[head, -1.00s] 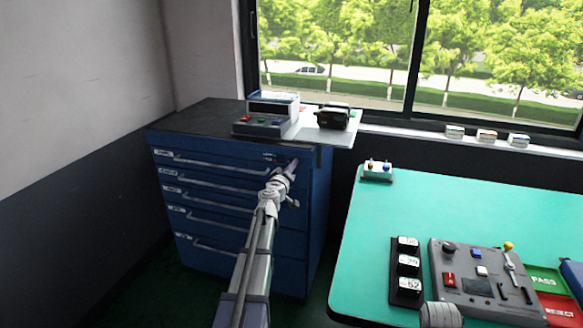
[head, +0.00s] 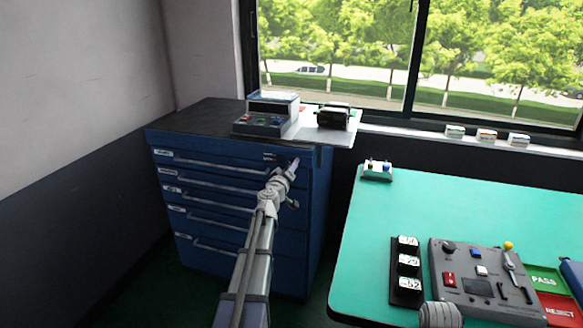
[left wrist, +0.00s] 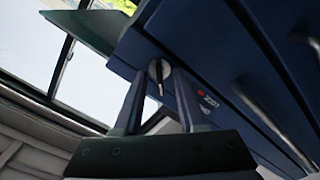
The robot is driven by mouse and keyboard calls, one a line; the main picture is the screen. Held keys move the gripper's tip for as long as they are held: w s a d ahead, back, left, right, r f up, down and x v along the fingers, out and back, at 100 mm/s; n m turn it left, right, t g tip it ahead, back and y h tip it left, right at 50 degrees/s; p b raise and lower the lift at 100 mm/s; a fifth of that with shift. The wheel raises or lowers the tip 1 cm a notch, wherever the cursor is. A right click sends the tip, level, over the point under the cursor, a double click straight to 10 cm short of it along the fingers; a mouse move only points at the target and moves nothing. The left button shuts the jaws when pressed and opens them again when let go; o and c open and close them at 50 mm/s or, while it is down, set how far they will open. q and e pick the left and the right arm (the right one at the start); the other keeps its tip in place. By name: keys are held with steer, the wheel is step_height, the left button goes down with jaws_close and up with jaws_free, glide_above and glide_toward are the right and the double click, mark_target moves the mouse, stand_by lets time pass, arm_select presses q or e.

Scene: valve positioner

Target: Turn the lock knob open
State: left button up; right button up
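The lock knob (left wrist: 158,74) is a small round silver disc with a raised grip on the blue drawer cabinet (left wrist: 206,62). In the left wrist view it shows between the two fingertips of my left gripper (left wrist: 157,82). The fingers stand apart with space on both sides of the knob, and I see no clear contact. In the head view my left gripper (head: 292,168) is at the upper right of the cabinet front (head: 225,205) and hides the knob.
On the cabinet top stand a grey device (head: 268,118) and a black device (head: 334,116). Right of the cabinet is a green table (head: 430,205) with a control panel (head: 482,280), black number blocks (head: 407,270) and a small switch box (head: 377,172). A window is behind.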

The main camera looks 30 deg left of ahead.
arm_select(q)
steer(key=v, duration=0.7)
steer(key=shift+s, duration=0.25)
steer(key=shift+f, duration=0.1)
